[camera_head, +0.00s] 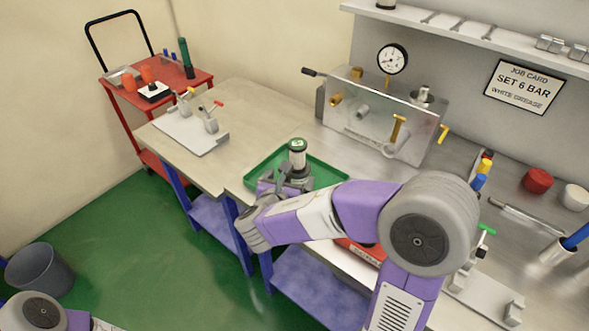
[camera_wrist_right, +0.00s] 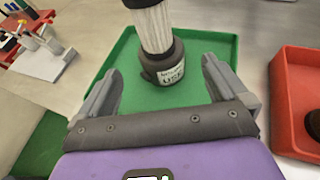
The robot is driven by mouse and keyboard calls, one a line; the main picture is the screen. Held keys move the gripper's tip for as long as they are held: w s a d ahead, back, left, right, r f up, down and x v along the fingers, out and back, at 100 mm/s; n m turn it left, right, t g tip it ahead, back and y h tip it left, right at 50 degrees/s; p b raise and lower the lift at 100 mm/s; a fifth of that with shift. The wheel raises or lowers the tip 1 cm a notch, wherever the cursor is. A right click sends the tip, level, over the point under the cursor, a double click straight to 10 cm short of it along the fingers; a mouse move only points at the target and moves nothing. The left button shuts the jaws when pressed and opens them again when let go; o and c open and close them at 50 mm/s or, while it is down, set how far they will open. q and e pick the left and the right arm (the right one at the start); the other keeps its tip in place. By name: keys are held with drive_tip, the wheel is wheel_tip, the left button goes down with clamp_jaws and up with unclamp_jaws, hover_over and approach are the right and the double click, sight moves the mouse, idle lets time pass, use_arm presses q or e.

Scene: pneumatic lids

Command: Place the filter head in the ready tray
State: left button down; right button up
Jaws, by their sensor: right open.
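The filter head (camera_head: 298,155) has a white pleated cartridge and a dark base with a white label. It stands upright in the green tray (camera_head: 330,172) on the bench. In the right wrist view the filter head (camera_wrist_right: 163,66) shows its label, with green tray floor (camera_wrist_right: 120,62) around it. My right gripper (camera_head: 285,177) is low at the tray, close to the filter head's base. In the wrist view its fingers (camera_wrist_right: 160,78) are spread apart, one on each side of the base, with gaps visible. My left gripper is out of view.
A red tray (camera_wrist_right: 287,72) holding a dark round part lies right of the green tray. A steel test block with a gauge (camera_head: 392,59) stands behind. A grey fixture plate (camera_head: 190,130) sits at left. A red trolley (camera_head: 180,90) stands beyond the bench.

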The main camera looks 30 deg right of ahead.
drive_tip(key=v, duration=0.5)
drive_tip(key=shift+p, duration=0.4)
